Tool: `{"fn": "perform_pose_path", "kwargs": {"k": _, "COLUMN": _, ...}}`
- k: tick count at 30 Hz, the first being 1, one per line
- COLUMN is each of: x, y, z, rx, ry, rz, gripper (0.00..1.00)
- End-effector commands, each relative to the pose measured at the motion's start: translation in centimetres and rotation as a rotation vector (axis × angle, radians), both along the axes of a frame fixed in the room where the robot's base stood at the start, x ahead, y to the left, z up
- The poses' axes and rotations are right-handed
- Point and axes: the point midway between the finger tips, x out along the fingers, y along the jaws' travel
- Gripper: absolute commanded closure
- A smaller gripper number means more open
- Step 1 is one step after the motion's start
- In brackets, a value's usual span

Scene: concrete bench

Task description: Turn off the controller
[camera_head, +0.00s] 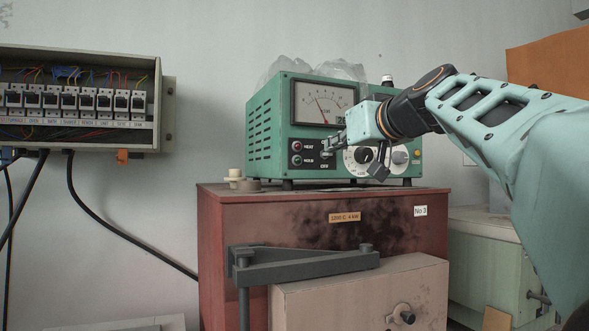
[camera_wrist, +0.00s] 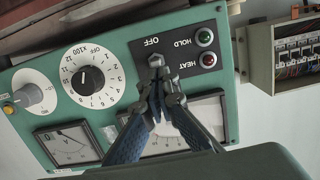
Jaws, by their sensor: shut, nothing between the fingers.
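The controller (camera_head: 265,135) is a green box with a needle meter (camera_head: 322,104), standing on a red-brown furnace. Its front has a HEAT lamp (camera_wrist: 208,60) lit red-looking, a HOLD lamp (camera_wrist: 204,37) looking green, and a white numbered dial (camera_wrist: 90,78) with a black knob. The wrist view shows the panel upside down. My gripper (camera_wrist: 160,78) is shut, its fingertips in front of the panel beside the lamps, close to the OFF label (camera_wrist: 151,41). In the head view my gripper (camera_head: 328,145) reaches in from the right. The switch by OFF is largely hidden by the fingertips; contact is unclear.
The furnace (camera_head: 228,225) has a dark hinge arm (camera_head: 300,262) and a door (camera_head: 350,295) below. A breaker box (camera_head: 80,100) with hanging cables is on the left wall. Clear plastic (camera_head: 312,68) lies on top of the controller. Small pale pieces (camera_head: 235,178) lie left of it.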

Motion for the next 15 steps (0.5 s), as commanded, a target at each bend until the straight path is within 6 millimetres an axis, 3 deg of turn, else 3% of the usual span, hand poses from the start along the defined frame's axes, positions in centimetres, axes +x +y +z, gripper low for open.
{"fn": "perform_pose_path", "kwargs": {"k": 1, "x": 0.0, "y": 0.0, "z": -1.2, "rx": 0.006, "ry": -0.02, "rz": 0.0, "gripper": 1.0}}
{"fn": "perform_pose_path", "kwargs": {"k": 3, "x": 0.0, "y": 0.0, "z": -0.1, "rx": 0.006, "ry": -0.019, "rz": 0.0, "gripper": 1.0}}
{"fn": "perform_pose_path", "kwargs": {"k": 15, "x": 0.1, "y": 0.0, "z": 1.3, "rx": 0.004, "ry": -0.02, "rz": 0.0, "gripper": 1.0}}
